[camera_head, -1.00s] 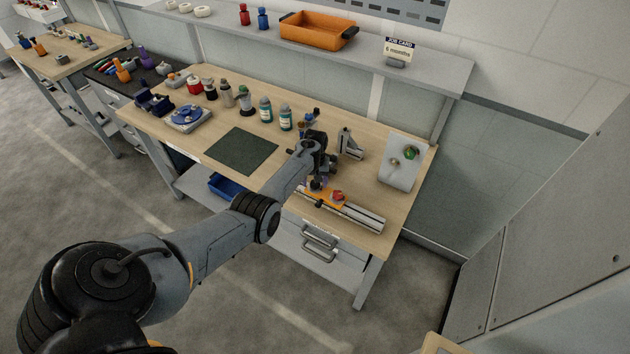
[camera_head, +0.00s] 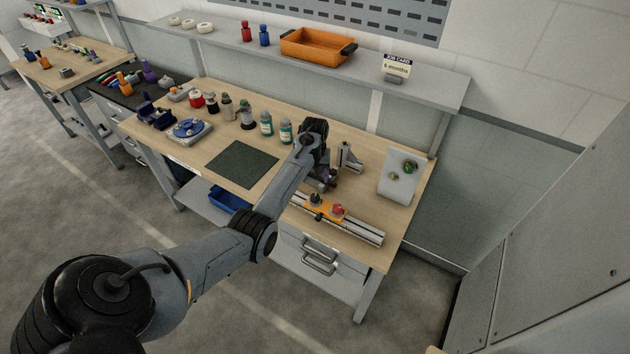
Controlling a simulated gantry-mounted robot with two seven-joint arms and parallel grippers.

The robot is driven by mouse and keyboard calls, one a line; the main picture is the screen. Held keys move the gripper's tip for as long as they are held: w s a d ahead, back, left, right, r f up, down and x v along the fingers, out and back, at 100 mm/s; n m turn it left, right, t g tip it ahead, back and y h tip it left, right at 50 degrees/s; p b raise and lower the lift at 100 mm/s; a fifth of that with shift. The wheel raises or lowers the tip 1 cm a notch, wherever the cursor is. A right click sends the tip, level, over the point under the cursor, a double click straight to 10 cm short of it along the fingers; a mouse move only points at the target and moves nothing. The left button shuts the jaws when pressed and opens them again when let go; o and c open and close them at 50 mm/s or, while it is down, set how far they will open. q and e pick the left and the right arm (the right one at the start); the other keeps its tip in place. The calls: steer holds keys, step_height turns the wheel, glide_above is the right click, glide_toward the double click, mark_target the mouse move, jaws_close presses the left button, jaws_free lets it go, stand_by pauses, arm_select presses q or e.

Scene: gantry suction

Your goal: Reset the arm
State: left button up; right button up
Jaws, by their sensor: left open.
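My left arm reaches in from the lower left over the workbench (camera_head: 220,150). My left gripper (camera_head: 328,178) hangs at the wrist end, above the bench between the dark green mat and the grey bracket. It looks open, and I see nothing held in it; its fingertips are small and partly hidden by the arm. Just in front of it is a silver rail (camera_head: 350,222) with an orange carriage (camera_head: 325,208) that carries a dark knob and a red knob. My right gripper does not show.
A dark green mat (camera_head: 242,164) lies left of the arm. Several bottles stand behind it, including a teal-labelled bottle (camera_head: 266,124). A grey bracket (camera_head: 348,157) and a panel with a green button (camera_head: 400,176) stand to the right. An orange bin (camera_head: 317,47) sits on the shelf.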

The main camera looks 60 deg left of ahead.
arm_select(q)
steer(key=shift+r, duration=0.15)
stand_by(0.3)
steer(key=s+d+f+m+g+y+p, duration=0.15)
steer(key=s+d+f+p, duration=0.35)
steer(key=s, duration=0.6)
steer(key=s+d+f+m+g+p, duration=0.25)
steer(key=s+d+f, duration=0.35)
steer(key=s, duration=0.5)
steer(key=s+d+r+m+t+p, duration=0.25)
steer(key=s+d+r, duration=0.2)
steer(key=d, duration=0.55)
steer(key=s+d+r+m+t+p, duration=0.15)
steer(key=s+d+r+m, duration=0.35)
steer(key=d, duration=0.6)
steer(key=w+d+r+t+h, duration=0.1)
steer(key=w+d+r, duration=0.2)
steer(key=r, duration=0.3)
steer(key=w+d+r+m+t, duration=0.1)
steer(key=w+d+r+t, duration=0.1)
steer(key=r, duration=0.5)
steer(key=shift+w+d+r+t+h, duration=0.35)
steer(key=shift+w+d, duration=0.25)
steer(key=shift+d, duration=0.25)
